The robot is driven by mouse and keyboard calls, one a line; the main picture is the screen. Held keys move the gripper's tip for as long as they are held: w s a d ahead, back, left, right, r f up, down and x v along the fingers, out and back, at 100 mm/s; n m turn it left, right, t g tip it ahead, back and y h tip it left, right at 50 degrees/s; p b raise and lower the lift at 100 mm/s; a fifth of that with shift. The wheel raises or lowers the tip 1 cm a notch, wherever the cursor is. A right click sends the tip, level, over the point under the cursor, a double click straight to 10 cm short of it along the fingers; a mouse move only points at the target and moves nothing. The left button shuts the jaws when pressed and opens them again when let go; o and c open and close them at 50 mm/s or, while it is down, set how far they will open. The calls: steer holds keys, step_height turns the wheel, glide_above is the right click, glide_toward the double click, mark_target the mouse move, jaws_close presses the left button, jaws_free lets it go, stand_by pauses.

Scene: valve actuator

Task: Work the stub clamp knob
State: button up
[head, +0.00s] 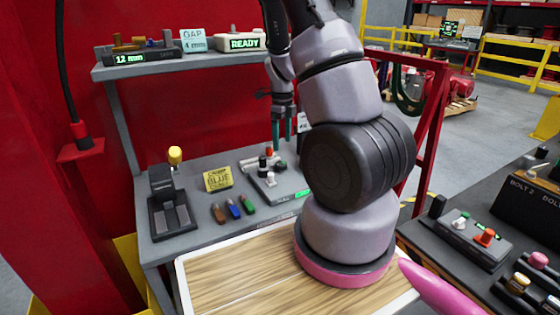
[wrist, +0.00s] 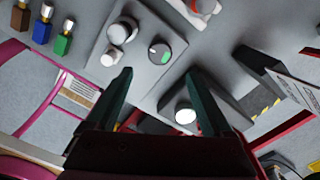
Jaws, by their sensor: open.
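My gripper (head: 283,132) hangs over the grey control panel on the bench in the head view, with its two teal fingers pointing down. In the wrist view my gripper (wrist: 160,80) has its fingers apart with nothing held between them. The panel (head: 282,188) carries several knobs, among them a white knob (head: 271,179) and a red-topped one (head: 269,152). In the wrist view a round white-topped part (wrist: 186,115) on a dark block shows near the right finger. No label shows which knob is the stub clamp knob.
A dark fixture with a yellow knob (head: 175,155) stands at the bench's left. A yellow card (head: 217,179) and brown, blue and green pieces (head: 233,208) lie between it and the panel. A shelf (head: 185,65) with displays runs above. A red frame post (head: 428,135) stands right.

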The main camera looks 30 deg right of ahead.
mark_target(282, 164)
step_height(282, 164, down, 9)
steer(key=shift+r, duration=0.2)
jaws_close()
